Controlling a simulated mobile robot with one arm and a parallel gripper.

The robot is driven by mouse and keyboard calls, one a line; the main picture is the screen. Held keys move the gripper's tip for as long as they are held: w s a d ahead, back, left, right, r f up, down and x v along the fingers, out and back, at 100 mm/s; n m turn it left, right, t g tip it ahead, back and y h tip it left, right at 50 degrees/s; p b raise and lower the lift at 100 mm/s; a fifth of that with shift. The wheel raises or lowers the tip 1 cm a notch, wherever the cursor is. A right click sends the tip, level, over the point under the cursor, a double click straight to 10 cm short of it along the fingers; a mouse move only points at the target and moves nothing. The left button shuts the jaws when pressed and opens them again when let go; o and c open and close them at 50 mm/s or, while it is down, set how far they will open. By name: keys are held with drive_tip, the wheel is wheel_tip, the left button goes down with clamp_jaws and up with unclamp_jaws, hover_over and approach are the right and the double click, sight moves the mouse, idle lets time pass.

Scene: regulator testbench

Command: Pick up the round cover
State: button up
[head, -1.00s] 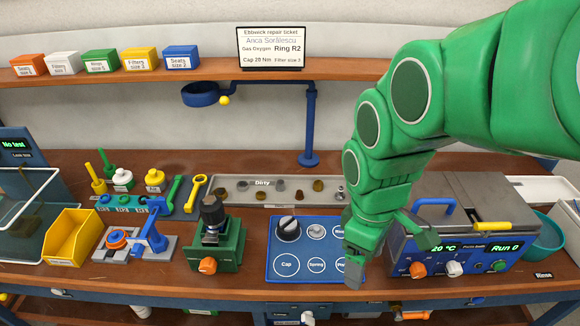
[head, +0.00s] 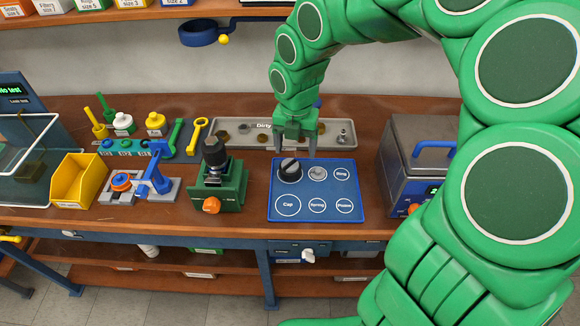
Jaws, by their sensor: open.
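A blue parts mat (head: 352,187) lies on the bench. A round black knob-like piece (head: 290,169) with a light line on top sits at its upper left. A small round silver-grey piece (head: 318,173) lies to its right. Either could be the round cover; I cannot tell which. My gripper (head: 295,150) points down over the mat's far edge, fingers spread and nothing visible between them. Its fingertips are close to the black piece, and the right one is near the silver piece; contact cannot be told.
A grey "Dirty" tray (head: 345,128) with small parts lies behind the mat. A green fixture (head: 229,187) with a black-topped part stands left. A grey machine (head: 405,145) stands right, partly behind my arm. The mat's front row, including Cap, is empty.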

sight(290, 166)
drive_tip(key=shift+w+a+f+n, duration=0.65)
drive_tip(key=shift+w+f+n, duration=0.25)
drive_tip(key=shift+n, duration=0.2)
drive_tip(key=shift+f, duration=3.85)
drive_tip(key=c, duration=0.8)
drive_tip(key=shift+r, duration=0.1)
